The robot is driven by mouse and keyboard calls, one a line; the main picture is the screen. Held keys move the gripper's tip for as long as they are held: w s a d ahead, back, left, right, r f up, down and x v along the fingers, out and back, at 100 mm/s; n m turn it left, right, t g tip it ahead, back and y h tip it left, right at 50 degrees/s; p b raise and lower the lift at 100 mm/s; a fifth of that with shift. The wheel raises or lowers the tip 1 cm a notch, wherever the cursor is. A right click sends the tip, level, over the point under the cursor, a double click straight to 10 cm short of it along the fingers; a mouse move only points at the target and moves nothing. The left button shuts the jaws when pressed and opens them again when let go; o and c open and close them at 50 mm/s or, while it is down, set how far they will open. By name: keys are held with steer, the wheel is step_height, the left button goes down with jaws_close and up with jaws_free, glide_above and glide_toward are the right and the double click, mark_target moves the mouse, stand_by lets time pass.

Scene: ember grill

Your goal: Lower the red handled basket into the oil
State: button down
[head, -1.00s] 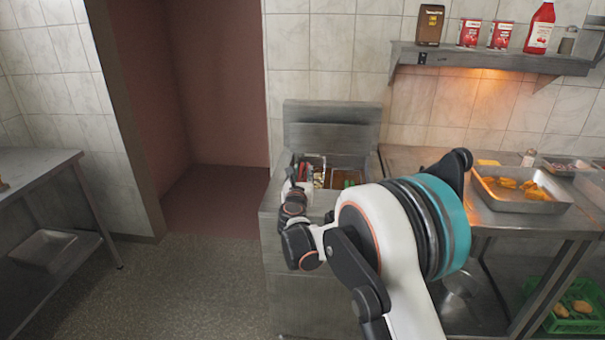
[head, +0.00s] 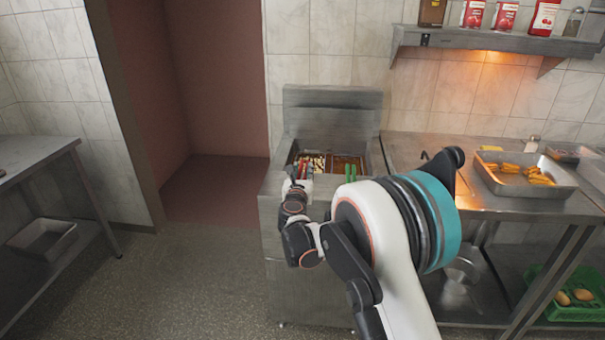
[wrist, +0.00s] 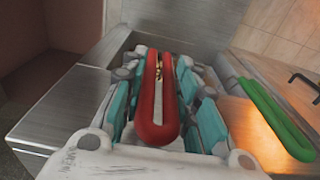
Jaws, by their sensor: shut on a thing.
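My gripper (wrist: 158,110) is shut on the red handle (wrist: 157,128) of the red handled basket in the wrist view, one finger on each side. In the head view the red handle (head: 304,168) shows small at the fryer's front left, partly hidden by my gripper (head: 297,172). The basket (head: 316,161) shows in the left part of the fryer well with light pieces in it. Its depth in the oil is hard to tell. The fryer (head: 332,98) has a raised back panel and brown oil in its well.
A green handle (wrist: 272,118) of a second basket sits just right of my gripper; it also shows in the head view (head: 350,172). A metal tray (head: 560,186) of yellow food stands on the right counter. A shelf (head: 490,42) with bottles hangs above.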

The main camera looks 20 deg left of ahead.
steer(key=shift+f+b, duration=0.45)
steer(key=shift+f, duration=0.05)
steer(key=c, duration=1.2)
jaws_free()
steer(key=shift+o, duration=0.2)
steer(key=shift+s, duration=0.15)
